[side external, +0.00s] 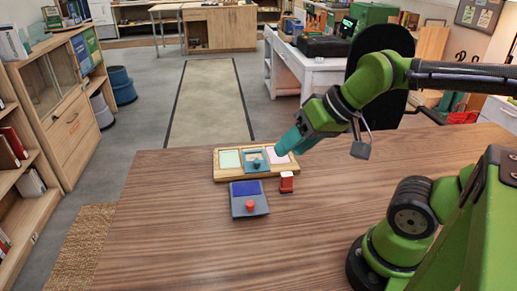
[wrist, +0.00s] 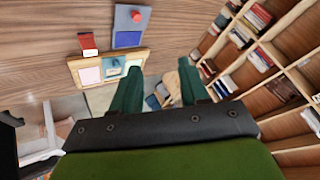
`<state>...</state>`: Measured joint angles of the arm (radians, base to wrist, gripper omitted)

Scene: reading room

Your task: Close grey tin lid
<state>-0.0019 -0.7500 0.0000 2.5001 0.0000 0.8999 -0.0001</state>
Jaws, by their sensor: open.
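The grey tin (side external: 262,209) lies on the table, open. It shows a blue pad (side external: 247,188) on its far part and a grey panel with a red knob (side external: 250,205) on its near part, which looks like the lid folded back. The tin also shows in the wrist view (wrist: 119,20), at top centre. My gripper (side external: 281,148) is behind and to the right of the tin in the side view, overlapping the wooden tray's pink square. In the wrist view its two teal fingers (wrist: 158,80) are spread, with nothing between them. The gripper is apart from the tin.
A wooden tray (side external: 219,175) with a green, a teal and a pink square lies behind the tin. The table (side external: 170,240) is clear in front and left. Bookshelves (side external: 40,110) stand beyond its left edge.

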